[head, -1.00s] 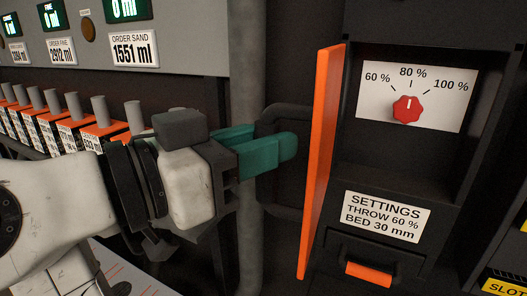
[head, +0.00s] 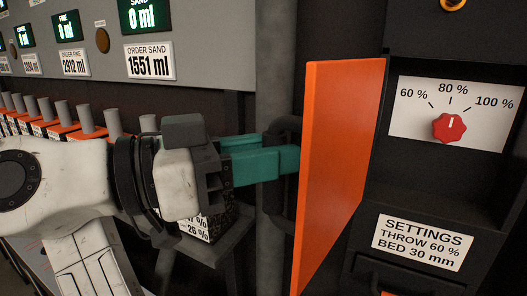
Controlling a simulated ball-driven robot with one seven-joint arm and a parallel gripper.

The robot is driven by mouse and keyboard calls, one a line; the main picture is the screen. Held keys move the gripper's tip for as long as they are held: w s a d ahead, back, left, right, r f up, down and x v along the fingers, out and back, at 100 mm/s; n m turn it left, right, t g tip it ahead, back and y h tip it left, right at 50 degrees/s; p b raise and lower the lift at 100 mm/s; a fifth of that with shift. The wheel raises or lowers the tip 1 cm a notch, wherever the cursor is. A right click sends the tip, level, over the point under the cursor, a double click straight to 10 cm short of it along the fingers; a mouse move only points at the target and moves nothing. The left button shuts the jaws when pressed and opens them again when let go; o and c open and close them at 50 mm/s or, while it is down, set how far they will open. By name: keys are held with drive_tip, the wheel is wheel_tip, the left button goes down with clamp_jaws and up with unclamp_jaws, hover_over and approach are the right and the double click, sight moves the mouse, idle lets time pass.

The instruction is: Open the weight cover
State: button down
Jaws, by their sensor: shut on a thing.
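The weight cover appears to be the orange panel (head: 341,150). It stands swung out from the left side of the dark recess, with its broad inner face showing. A dark bar handle (head: 284,203) is on its far left side, mostly hidden by the fingers and the panel's edge. My gripper (head: 287,158) comes in from the left. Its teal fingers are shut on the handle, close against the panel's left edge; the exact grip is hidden.
A red knob (head: 449,127) on a percentage dial sits in the open recess. A settings label (head: 423,242) is below it. Grey posts on orange-edged boxes (head: 60,133) line the left, under an order panel (head: 225,35). A vertical grey pipe (head: 275,60) stands behind my gripper.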

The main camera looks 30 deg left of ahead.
drive_tip(key=c, duration=1.3)
unclamp_jaws()
drive_tip(key=shift+w+d+r, duration=0.1)
drive_tip(key=shift+w+d, duration=0.35)
drive_tip(key=shift+d, duration=0.05)
drive_tip(key=shift+o, duration=1)
drive_tip(key=shift+w+d, duration=0.15)
drive_tip(key=shift+d, duration=0.1)
drive_tip(key=shift+o, duration=0.8)
drive_tip(key=shift+b+v, duration=0.5)
drive_tip(key=shift+v, duration=5.15)
